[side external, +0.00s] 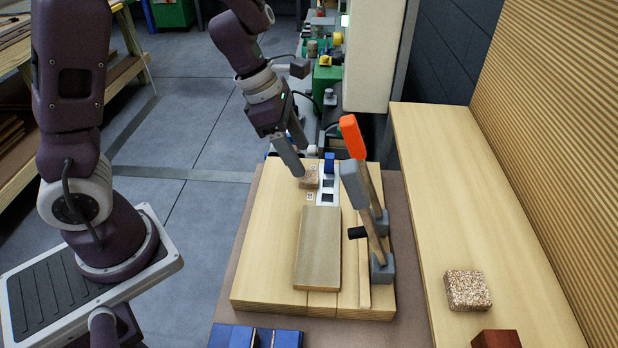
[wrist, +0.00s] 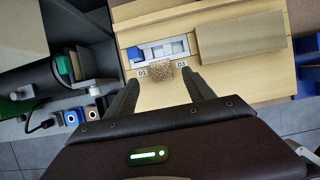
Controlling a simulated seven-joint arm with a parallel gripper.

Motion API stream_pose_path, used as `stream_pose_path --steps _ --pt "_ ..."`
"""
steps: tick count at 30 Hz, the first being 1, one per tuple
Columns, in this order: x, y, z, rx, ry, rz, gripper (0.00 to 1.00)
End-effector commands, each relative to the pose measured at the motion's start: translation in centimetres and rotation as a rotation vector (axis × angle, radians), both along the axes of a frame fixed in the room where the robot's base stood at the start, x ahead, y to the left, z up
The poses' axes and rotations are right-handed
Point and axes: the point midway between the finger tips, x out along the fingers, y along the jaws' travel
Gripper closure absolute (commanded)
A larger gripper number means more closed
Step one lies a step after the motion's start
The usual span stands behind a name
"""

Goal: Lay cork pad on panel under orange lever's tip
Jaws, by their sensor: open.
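A small speckled cork pad (side external: 310,180) lies on the pale wooden board beside a slotted white strip. In the wrist view, the cork pad (wrist: 162,73) sits between the labels D1 and D3. My gripper (side external: 295,160) is open and empty just above and beside the pad; in the wrist view its fingers (wrist: 163,95) are spread to either side, short of it. The flat wooden panel (side external: 318,250) lies nearer the side camera; it also shows in the wrist view (wrist: 240,45).
A blue block (side external: 329,162) sits at the white strip's (side external: 328,188) far end. A larger speckled block (side external: 468,290) and a dark red block (side external: 496,340) lie on the right-hand shelf (side external: 435,190).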

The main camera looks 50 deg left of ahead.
Motion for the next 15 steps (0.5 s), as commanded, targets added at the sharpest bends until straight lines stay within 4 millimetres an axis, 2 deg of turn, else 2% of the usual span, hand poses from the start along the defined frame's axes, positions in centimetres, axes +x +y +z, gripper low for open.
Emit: stream_pose_path --steps 3,7,15 --pt "0.1 -0.3 -2.3 0.000 0.007 0.004 0.38" --pt "0.6 -0.9 -4.2 -0.001 0.004 0.003 0.38" --pt "0.8 -1.1 -4.7 -0.001 0.001 0.003 0.38"
